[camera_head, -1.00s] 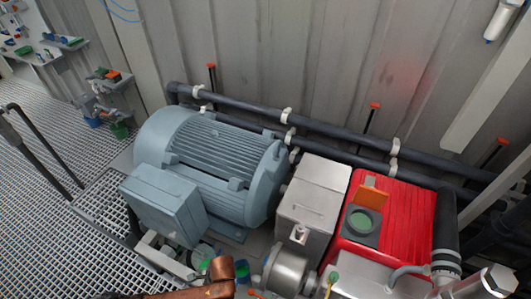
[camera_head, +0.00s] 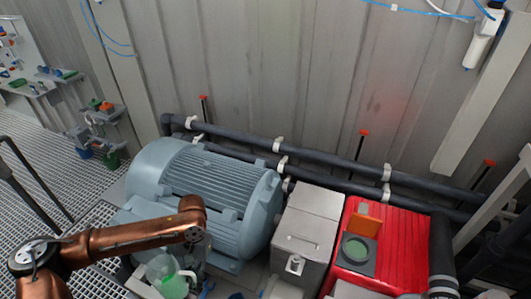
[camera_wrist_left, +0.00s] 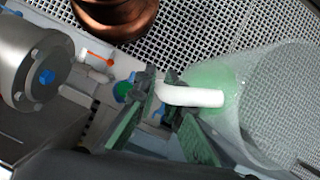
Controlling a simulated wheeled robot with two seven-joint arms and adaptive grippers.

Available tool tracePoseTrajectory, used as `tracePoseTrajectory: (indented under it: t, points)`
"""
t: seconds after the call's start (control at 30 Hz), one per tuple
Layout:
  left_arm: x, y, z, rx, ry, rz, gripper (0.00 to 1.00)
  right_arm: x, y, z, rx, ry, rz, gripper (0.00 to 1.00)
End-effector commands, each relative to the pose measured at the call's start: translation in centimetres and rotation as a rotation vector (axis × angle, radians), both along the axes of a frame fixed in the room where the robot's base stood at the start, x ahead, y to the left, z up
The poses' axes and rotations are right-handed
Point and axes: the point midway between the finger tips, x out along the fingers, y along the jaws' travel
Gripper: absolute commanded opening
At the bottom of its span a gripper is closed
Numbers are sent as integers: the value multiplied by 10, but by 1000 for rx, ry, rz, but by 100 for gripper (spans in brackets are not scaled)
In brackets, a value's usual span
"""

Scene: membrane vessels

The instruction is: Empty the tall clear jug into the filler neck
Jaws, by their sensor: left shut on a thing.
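The tall clear jug (camera_head: 172,284) shows at the bottom of the head view, with pale green liquid inside. It is partly cut off by the frame edge. In the left wrist view the clear jug (camera_wrist_left: 268,95) has a white handle (camera_wrist_left: 192,96). My left gripper (camera_wrist_left: 165,112) is shut on that handle; in the head view its fingers are hard to make out below my copper-coloured arm. The filler neck (camera_head: 356,249) is a round green-looking opening in a dark square plate on the red tank, with an orange flap standing open behind it. It is well to the right of the jug.
A large grey-blue motor (camera_head: 215,195) stands behind my left arm. A grey metal box (camera_head: 308,225) stands between it and the red tank (camera_head: 405,240). Dark pipes (camera_head: 330,182) run along the wall behind. Grating floor (camera_head: 85,175) lies to the left.

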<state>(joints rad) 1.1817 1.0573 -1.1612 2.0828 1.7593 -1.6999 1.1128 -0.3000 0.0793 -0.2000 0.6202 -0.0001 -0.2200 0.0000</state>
Motion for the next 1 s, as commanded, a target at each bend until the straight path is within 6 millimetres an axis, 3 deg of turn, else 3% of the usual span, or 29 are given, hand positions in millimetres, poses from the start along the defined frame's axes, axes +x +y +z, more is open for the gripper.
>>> tracePoseTrajectory:
  t: [0.1,0.2,0.57,0.77,1.0]
  points:
    - [-5,-4,24,0,-3,93,0,0,0,1,0,0,0,37]
    - [-8,-6,35,1,0,138,0,0,0,1,0,-1,0,37]
    - [-10,-7,42,0,1,158,0,2,-1,4,-1,-2,0,37]
    - [-10,-7,66,0,-5,156,0,8,-1,25,-1,-13,0,37]
    - [-10,-7,116,0,-12,156,0,21,-1,74,-2,-34,1,37]
